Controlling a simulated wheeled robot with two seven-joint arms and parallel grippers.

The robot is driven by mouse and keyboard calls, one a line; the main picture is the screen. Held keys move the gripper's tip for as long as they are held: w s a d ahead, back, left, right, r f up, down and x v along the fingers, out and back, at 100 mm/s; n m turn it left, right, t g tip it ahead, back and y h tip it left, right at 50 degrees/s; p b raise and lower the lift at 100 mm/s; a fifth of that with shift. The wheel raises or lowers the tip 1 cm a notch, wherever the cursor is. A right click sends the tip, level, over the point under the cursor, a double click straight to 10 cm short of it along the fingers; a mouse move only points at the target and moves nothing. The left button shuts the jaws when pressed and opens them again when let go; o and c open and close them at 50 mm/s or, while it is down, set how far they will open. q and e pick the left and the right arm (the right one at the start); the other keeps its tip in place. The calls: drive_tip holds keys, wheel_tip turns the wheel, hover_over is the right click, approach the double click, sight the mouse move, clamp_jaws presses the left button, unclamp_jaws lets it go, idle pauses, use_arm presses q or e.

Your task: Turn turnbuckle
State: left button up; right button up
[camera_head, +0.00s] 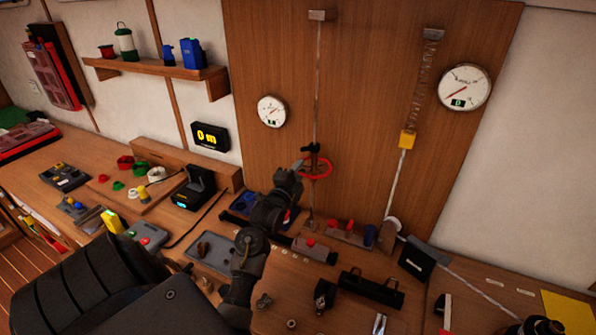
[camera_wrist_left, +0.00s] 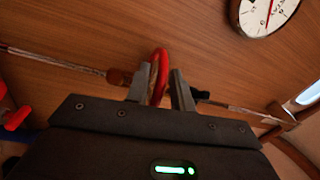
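The turnbuckle hangs on a vertical line on the wooden wall panel, with a dark body (camera_head: 314,149) and a red ring handle (camera_head: 318,170). My left gripper (camera_head: 301,168) reaches the left side of this ring. In the left wrist view, the red ring (camera_wrist_left: 158,72) passes between the two fingers of my left gripper (camera_wrist_left: 163,80). The fingers stand close on both sides of it, and I take them as shut on it. The brown end of the turnbuckle body (camera_wrist_left: 118,77) shows left of the fingers. My right gripper is not in view.
A round gauge (camera_head: 271,111) is left of the line. A larger gauge (camera_head: 464,88) and a spring line with a yellow block (camera_head: 407,139) are on its right. Below, the bench holds trays, a red-buttoned box (camera_head: 311,249) and a black bracket (camera_head: 371,288).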

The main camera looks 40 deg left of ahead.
use_arm(q)
clamp_jaws()
drive_tip(key=shift+a, duration=0.1)
drive_tip(key=shift+w+a+f+m+t+h+b, duration=0.15)
drive_tip(key=shift+m+h+b, duration=0.15)
drive_tip(key=shift+h, duration=0.2)
drive_tip(key=shift+a+r+m+t+h+b, duration=0.1)
drive_tip(key=shift+m+t+h+b, duration=0.05)
drive_tip(key=shift+m+h, duration=0.3)
drive_tip(key=h, duration=0.1)
drive_tip(key=m+h+b, duration=0.2)
drive_tip(key=shift+w+a+f+h, duration=0.2)
drive_tip(key=shift+w+a+h, duration=0.1)
drive_tip(key=shift+a+h, duration=0.1)
drive_tip(key=h+b, duration=0.1)
drive_tip(key=m+h+b, duration=0.1)
drive_tip(key=h, duration=0.1)
drive_tip(key=m+h+b, duration=0.1)
drive_tip(key=shift+w+a+m, duration=0.25)
drive_tip(key=shift+w+a, duration=0.15)
drive_tip(key=shift+w+a+r+m+h+b, duration=0.15)
drive_tip(key=shift+m+h+b, duration=0.2)
drive_tip(key=shift+h+b, duration=0.3)
drive_tip(key=shift+w+d+m+h+b, duration=0.1)
drive_tip(key=shift+m+h+b, duration=0.25)
drive_tip(key=shift+h+b, duration=0.2)
